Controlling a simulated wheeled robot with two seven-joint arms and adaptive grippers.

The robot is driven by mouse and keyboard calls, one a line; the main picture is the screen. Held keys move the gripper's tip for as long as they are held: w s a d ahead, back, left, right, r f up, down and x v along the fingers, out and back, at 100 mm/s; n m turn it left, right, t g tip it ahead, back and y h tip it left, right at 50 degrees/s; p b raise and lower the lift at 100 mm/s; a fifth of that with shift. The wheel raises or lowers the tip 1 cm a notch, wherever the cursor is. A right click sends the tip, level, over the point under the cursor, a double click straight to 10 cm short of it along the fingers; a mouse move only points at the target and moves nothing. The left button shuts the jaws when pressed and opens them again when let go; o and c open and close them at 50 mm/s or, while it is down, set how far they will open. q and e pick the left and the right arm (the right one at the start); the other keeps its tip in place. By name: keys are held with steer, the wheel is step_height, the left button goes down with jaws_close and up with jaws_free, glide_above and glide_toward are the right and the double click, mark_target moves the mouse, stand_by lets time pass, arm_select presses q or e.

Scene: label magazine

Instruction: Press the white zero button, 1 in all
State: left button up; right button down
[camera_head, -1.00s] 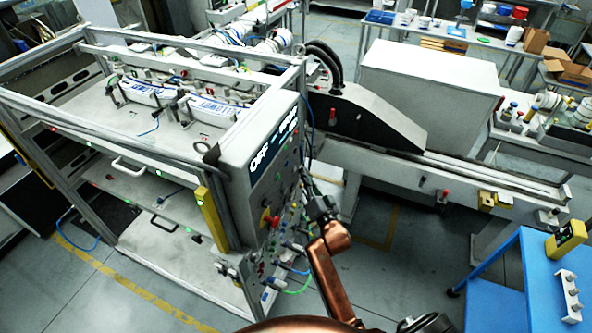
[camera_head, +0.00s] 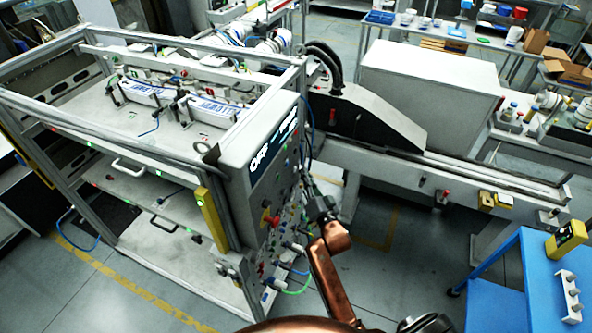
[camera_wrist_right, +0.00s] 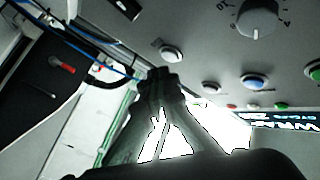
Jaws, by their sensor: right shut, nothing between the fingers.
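The control panel (camera_head: 238,160) is the upright grey face on the end of the framed machine, with a lit display reading OFF. In the right wrist view a white round button (camera_wrist_right: 171,54) stands on the panel (camera_wrist_right: 205,40), just above my fingertips. Its small label is too blurred to read. My right gripper (camera_wrist_right: 158,76) is shut and empty, its tips close below this button. I cannot tell whether they touch it. In the head view my right gripper (camera_head: 316,203) is beside the panel, and the white button cannot be made out. My left gripper is not in view.
Cables run beside the gripper. A conveyor (camera_head: 465,172) stands behind, a blue table (camera_head: 500,300) at right.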

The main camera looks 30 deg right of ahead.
steer(key=shift+w+a, duration=0.1)
stand_by(0.3)
steer(key=shift+w+a, duration=0.2)
steer(key=shift+w+a, duration=0.25)
steer(key=shift+w, duration=0.05)
stand_by(1.0)
steer(key=shift+p, duration=0.35)
steer(key=shift+s+d+p, duration=0.35)
steer(key=shift+s+d, duration=0.2)
steer(key=shift+s, duration=0.1)
steer(key=s+d+p, duration=0.2)
steer(key=s+d, duration=0.1)
steer(key=shift+s+d, duration=0.1)
steer(key=shift+s, duration=0.3)
